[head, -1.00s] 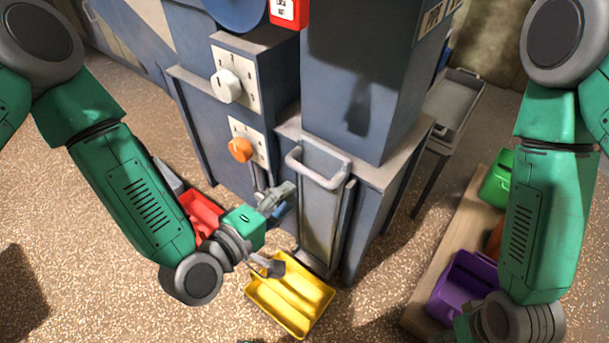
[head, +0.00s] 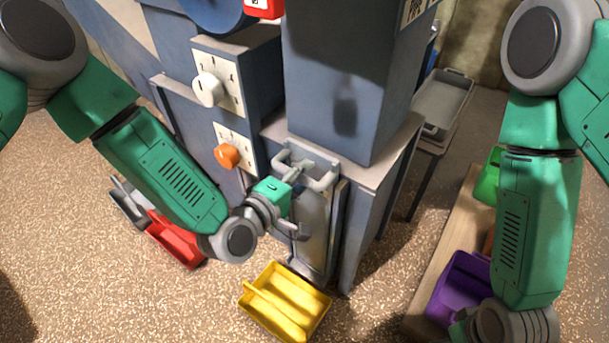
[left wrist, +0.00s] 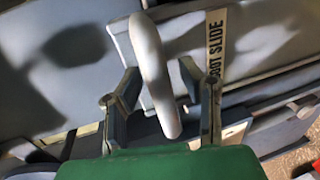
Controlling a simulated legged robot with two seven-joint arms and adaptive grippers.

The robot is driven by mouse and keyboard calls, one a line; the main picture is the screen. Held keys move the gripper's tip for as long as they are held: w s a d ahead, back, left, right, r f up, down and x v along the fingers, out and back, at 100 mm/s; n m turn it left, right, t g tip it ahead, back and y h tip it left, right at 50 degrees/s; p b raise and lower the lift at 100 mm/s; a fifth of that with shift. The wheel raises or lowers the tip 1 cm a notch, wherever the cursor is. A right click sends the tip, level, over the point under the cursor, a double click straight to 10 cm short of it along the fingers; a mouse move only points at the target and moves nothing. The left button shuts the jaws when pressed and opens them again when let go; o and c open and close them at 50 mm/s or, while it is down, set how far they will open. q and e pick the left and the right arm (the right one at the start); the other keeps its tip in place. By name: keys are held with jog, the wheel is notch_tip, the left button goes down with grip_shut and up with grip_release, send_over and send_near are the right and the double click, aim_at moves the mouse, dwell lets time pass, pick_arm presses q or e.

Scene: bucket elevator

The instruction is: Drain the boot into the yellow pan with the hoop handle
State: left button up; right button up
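The boot slide's pale bar handle (head: 322,184) is on the front of the blue-grey boot, above a tall narrow slide plate (head: 312,235). My left gripper (head: 297,198) is at this handle. In the left wrist view the bar (left wrist: 156,75) lies between its two spread fingers (left wrist: 160,85), which look open; contact cannot be told. The yellow pan (head: 300,293) is on the floor below the slide, with a yellow bar across it. My right gripper's fingers are outside the head view, past the bottom right.
An orange knob (head: 227,155) and a white knob (head: 208,90) are on panels left of the slide. A red pan (head: 175,243) lies on the floor at left. A purple bin (head: 460,285) and a green bin (head: 488,178) stand on a board at right. A grey tray (head: 443,100) is behind.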

pick_arm(q)
jog(key=shift+a, duration=0.45)
grip_shut()
jog(key=shift+a+f, duration=0.15)
jog(key=shift+a, duration=0.15)
jog(key=shift+d+r, duration=0.25)
jog(key=shift+d, duration=0.05)
notch_tip(320, 180, up, 8)
jog(key=p, duration=0.6)
jog(key=shift+f, duration=0.25)
jog(key=shift+d, duration=0.1)
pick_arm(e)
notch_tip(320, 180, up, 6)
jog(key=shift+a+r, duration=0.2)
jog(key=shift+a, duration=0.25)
pick_arm(q)
jog(key=shift+f, duration=0.1)
jog(key=shift+o, duration=1.6)
grip_release()
